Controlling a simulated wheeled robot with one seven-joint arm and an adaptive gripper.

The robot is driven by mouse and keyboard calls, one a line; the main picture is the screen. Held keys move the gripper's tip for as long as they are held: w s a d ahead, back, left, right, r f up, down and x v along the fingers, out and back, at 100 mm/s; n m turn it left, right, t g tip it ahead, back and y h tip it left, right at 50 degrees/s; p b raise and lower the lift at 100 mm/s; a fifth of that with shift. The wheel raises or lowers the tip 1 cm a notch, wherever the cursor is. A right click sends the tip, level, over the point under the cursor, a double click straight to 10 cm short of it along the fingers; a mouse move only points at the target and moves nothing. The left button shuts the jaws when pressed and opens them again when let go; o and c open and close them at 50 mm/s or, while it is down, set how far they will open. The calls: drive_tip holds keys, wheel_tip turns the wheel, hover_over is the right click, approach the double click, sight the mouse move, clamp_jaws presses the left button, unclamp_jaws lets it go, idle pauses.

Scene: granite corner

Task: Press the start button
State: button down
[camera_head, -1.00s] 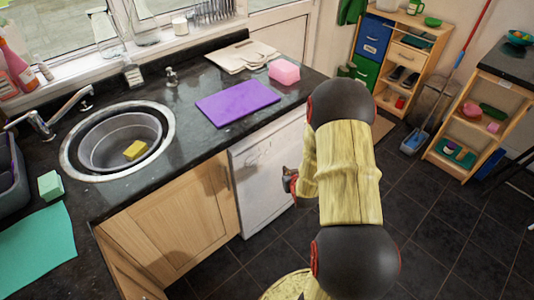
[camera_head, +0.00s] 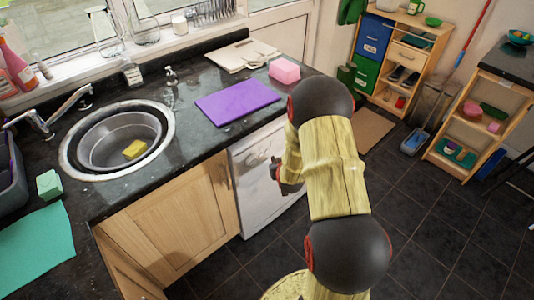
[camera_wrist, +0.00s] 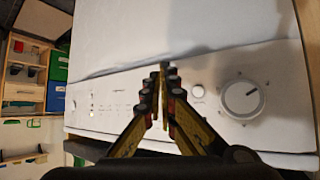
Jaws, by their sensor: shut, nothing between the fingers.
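The white appliance (camera_head: 250,190) stands under the counter in the head view. Its control panel (camera_wrist: 120,95) fills the middle of the wrist view. A small round white button (camera_wrist: 198,91) sits just left of a large dial (camera_wrist: 242,99). I cannot read the labels to confirm it is the start button. My gripper (camera_wrist: 163,72) is shut and empty over the panel, its tips left of the round button. Whether the tips touch the panel I cannot tell. In the head view my gripper (camera_head: 274,170) is at the appliance's front, partly hidden by my arm.
The granite counter (camera_head: 190,150) overhangs the appliance, with a purple board (camera_head: 237,101) and a pink block (camera_head: 284,70) on top. A wooden cabinet (camera_head: 175,215) adjoins on the left. Dark tiled floor (camera_head: 440,230) is open on the right.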

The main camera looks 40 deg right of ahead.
drive_tip(key=shift+w+a, duration=0.1)
drive_tip(key=shift+w, duration=0.8)
idle(0.8)
drive_tip(key=shift+w+b, duration=0.35)
drive_tip(key=shift+w, duration=0.05)
drive_tip(key=shift+w, duration=0.35)
idle(0.5)
idle(0.4)
drive_tip(key=shift+s, duration=0.75)
drive_tip(key=shift+s, duration=0.15)
